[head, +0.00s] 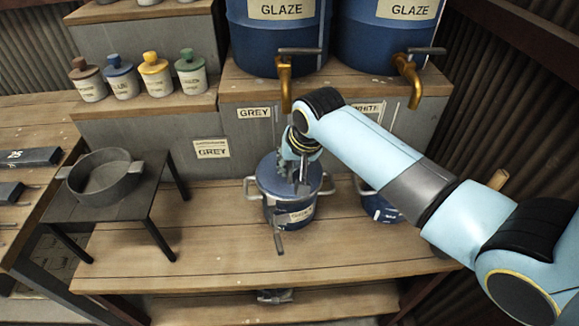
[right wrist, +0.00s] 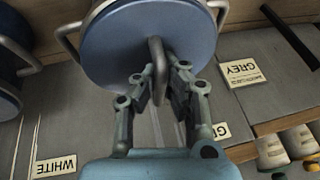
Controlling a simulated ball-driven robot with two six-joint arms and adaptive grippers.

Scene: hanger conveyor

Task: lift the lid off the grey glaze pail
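The grey glaze pail (head: 287,213) is a blue pail with side handles, standing on the wooden bench below the GREY sign. Its blue lid (right wrist: 125,45) is on it and fills the upper middle of the right wrist view. A grey lid handle (right wrist: 157,62) stands up from the lid. My right gripper (right wrist: 162,85) is at the lid, its two fingers apart on either side of the handle; a gap shows to the right of the handle. In the head view my right gripper (head: 301,172) hides part of the lid. My left gripper is not in view.
A second blue pail (head: 382,209) stands to the right, partly behind my right arm. Blue glaze barrels (head: 265,40) with brass taps (head: 284,85) are above. A small dark table (head: 132,207) with a grey pan (head: 105,178) stands left. The bench front is clear.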

